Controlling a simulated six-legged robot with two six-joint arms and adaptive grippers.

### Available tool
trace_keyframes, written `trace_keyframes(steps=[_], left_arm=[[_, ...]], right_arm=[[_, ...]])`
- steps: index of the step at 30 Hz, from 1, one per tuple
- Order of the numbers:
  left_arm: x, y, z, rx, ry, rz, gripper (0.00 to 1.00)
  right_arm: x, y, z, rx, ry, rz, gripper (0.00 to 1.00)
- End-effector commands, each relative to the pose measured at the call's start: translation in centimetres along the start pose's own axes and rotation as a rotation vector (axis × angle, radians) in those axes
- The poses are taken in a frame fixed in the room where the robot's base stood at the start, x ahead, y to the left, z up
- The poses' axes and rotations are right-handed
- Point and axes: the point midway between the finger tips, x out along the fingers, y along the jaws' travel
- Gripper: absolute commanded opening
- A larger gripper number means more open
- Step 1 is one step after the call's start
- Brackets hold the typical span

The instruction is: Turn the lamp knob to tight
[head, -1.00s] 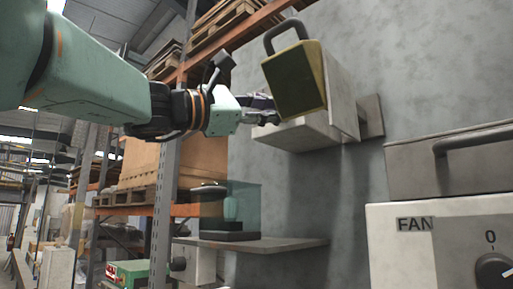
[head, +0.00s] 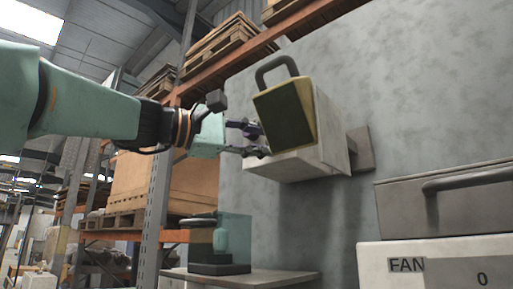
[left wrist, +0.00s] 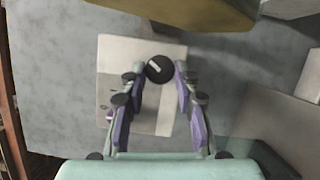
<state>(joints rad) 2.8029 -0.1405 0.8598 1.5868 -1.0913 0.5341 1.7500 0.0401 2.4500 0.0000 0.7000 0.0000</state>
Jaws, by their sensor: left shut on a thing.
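A pale box (head: 325,135) is mounted on the grey wall, with an olive-yellow lid (head: 285,115) with a dark handle raised at its front. In the left wrist view, a round black knob (left wrist: 159,69) with a white mark sits on the pale panel (left wrist: 120,60). My left gripper (head: 262,140) is at the box's left side, and its two purple fingers show there. In the left wrist view the left gripper (left wrist: 158,78) has its fingertips on either side of the knob, shut on it. The head view hides the knob. No lettering by this knob is readable. My right gripper is not in view.
A second box (head: 390,262) marked FAN, with a grey handled lid (head: 440,200), stands at the lower right. A shelf (head: 240,278) with a glassy case (head: 235,240) is below. Orange pallet racking (head: 160,190) stands at left.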

Motion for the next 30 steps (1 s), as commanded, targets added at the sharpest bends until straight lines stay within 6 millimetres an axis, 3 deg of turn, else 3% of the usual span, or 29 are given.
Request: trace_keyframes(steps=[8, 9, 16, 26, 30], left_arm=[[-0.1, 0.5, 0.1, 0.004, 0.002, 0.012, 0.00], [-0.1, 0.5, 0.1, 0.003, 0.002, 0.012, 0.32], [-0.1, 0.3, 0.1, 0.002, 0.001, 0.008, 0.52], [-0.2, 0.1, 0.0, 0.000, 0.001, 0.004, 0.54], [-1.4, 0.2, 0.0, -0.002, 0.002, 0.005, 0.54]], right_arm=[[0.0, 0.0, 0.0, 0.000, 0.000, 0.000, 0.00], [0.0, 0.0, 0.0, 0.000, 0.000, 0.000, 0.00], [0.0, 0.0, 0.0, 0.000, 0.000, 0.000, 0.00], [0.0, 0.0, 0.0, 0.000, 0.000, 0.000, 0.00], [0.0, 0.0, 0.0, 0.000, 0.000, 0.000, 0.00]])
